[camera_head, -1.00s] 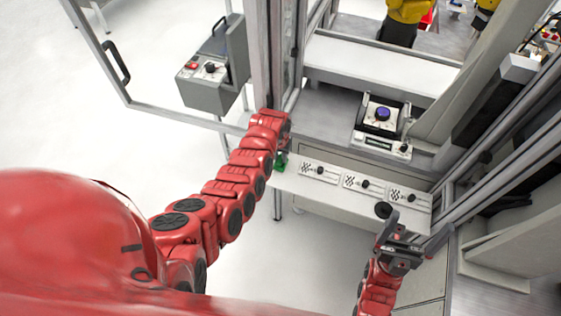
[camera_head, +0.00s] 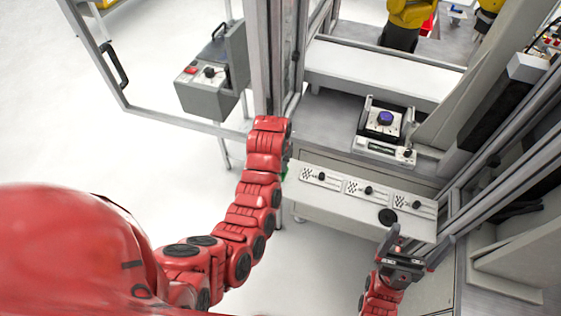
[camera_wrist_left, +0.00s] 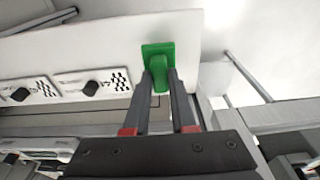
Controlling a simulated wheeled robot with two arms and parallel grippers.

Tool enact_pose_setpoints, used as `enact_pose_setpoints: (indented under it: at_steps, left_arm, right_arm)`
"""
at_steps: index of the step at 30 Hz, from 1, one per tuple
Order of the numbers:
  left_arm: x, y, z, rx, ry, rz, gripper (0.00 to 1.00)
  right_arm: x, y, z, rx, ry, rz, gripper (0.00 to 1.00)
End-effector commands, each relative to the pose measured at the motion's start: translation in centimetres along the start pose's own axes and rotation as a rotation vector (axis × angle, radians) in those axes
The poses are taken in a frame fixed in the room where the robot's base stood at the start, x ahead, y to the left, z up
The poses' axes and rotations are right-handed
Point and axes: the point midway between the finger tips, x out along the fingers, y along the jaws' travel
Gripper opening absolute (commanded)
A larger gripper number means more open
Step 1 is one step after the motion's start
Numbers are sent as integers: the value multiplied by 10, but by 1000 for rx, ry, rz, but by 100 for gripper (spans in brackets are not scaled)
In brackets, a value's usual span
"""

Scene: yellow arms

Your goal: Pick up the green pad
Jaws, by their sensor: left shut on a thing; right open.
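The green pad (camera_wrist_left: 158,51) is a small bright green plate with a raised grip, at the end of the white shelf in the left wrist view. My left gripper (camera_wrist_left: 160,92) is shut on its raised grip, with one dark finger on each side. In the head view only a sliver of green shows beside my left arm, which hides the rest of the pad and the left gripper. My right gripper (camera_head: 404,256) is open and empty, in front of the shelf's right end.
The white shelf (camera_head: 330,205) carries several panels with black knobs and a black disc (camera_head: 387,217) near its right end. Behind it stands a device with a blue knob (camera_head: 385,118). A grey control box (camera_head: 212,85) hangs on the open door frame at left.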

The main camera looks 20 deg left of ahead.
Motion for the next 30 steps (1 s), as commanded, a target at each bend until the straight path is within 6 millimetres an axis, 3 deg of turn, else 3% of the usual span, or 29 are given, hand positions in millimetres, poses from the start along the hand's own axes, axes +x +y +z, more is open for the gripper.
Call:
enact_pose_setpoints:
  at_steps: [2, 6, 9, 16, 21, 30]
  left_arm:
    - [1, 4, 13, 1, 6, 0, 0]
    - [-9, 12, 40, 1, 5, 1, 0]
    - [-22, 18, 62, 0, -2, 3, 0]
    - [-26, 29, 99, 2, 0, 2, 0]
    - [-29, 32, 111, 1, 1, 0, 0]
    - [-29, 31, 114, 1, 2, -1, 0]
  right_arm:
    - [-9, 0, 2, 0, 0, 0, 100]
    - [-9, 0, 2, 0, 0, 0, 100]
    - [13, 1, -2, 0, 1, 0, 100]
    - [24, 1, -4, 0, 0, 0, 100]
    - [27, 1, -5, 0, 0, 0, 100]
    - [27, 1, -4, 0, 0, 0, 100]
